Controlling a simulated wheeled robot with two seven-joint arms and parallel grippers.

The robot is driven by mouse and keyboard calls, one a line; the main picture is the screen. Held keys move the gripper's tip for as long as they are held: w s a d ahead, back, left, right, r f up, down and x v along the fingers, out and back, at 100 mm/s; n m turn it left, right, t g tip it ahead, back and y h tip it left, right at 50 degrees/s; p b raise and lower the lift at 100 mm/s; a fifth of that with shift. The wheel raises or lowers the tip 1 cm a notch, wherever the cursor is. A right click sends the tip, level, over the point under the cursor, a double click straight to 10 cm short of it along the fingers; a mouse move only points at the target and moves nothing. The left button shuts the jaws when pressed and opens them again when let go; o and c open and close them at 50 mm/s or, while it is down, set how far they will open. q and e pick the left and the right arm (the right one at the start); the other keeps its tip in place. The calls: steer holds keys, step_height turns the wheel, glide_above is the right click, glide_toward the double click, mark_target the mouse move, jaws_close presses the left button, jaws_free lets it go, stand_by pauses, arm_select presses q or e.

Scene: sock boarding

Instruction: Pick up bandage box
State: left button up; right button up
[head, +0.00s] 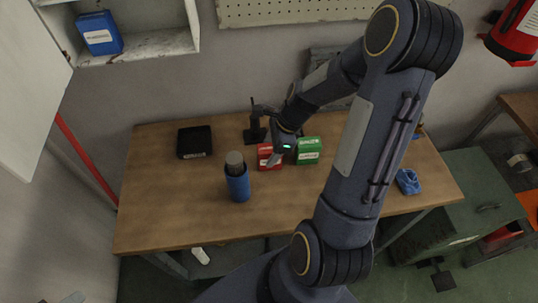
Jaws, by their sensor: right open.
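My right gripper (275,157) is above the workbench, beside a small red box (265,151) and partly in front of it. Its jaws are open; I cannot tell whether a finger touches the box. A green box (308,151) with a white label stands just right of the gripper. A blue box (99,33) with a white label stands in the open wall cabinet at the upper left, well away from the gripper. The labels are too small to read surely, so I cannot tell which is the bandage box. My left gripper is out of view.
On the wooden workbench (160,220) stand a blue bottle with a dark top (238,180), a black tray (194,142) and a dark vise-like tool (255,131). A blue cloth (408,181) lies at the right. The front left of the bench is clear.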

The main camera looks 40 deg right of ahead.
steer(key=x, duration=0.2)
steer(key=shift+w+f, duration=0.1)
steer(key=shift+f, duration=0.2)
steer(key=c, duration=1.1)
